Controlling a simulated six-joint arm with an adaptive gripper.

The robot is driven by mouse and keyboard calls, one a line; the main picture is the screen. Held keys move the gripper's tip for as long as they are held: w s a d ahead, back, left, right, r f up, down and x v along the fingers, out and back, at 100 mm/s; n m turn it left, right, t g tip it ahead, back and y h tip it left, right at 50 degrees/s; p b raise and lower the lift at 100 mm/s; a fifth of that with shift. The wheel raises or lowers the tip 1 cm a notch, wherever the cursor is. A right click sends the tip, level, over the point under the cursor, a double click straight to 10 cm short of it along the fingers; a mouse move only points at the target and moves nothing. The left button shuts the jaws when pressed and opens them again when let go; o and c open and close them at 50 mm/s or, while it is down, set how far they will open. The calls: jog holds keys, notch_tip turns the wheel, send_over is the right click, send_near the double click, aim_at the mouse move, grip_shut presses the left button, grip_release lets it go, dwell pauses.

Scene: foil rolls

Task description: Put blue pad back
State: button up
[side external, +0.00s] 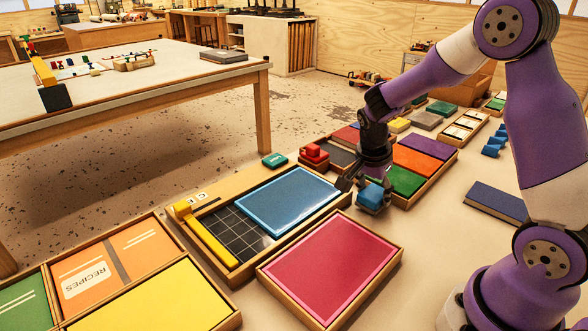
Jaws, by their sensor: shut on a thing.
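A large flat blue pad (287,200) lies in a wooden tray (236,280), to the right of a black gridded panel. My gripper (361,191) points down just right of this tray. It is shut on a small blue block (371,197), which shows at its fingertips, low over the table. Whether the block touches the surface is hard to tell. Behind the gripper, a wooden case (432,184) holds red, dark, orange, purple and green pads; my gripper hides part of it.
A pink-red pad (333,262) in its own tray lies in front. A recipes box and a yellow panel (150,303) are at lower left. A dark blue book (497,201) lies right. Small blue blocks (494,141) and red blocks (314,155) stand nearby.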

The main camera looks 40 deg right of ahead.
jog(key=shift+f, duration=0.45)
jog(key=shift+f, duration=0.1)
jog(key=o, duration=1.2)
jog(key=v, duration=1.2)
jog(key=s+a+r+n+t+y, duration=0.1)
jog(key=s+a+n, duration=0.3)
jog(key=n, duration=0.5)
jog(key=s+a+r+n+t+y, duration=0.2)
jog(key=s+a+r+n+t, duration=0.1)
jog(key=n, duration=0.6)
jog(key=shift+s+a+r+t, duration=0.35)
jog(key=shift+s+a+t, duration=0.45)
jog(key=shift+s+a, duration=0.5)
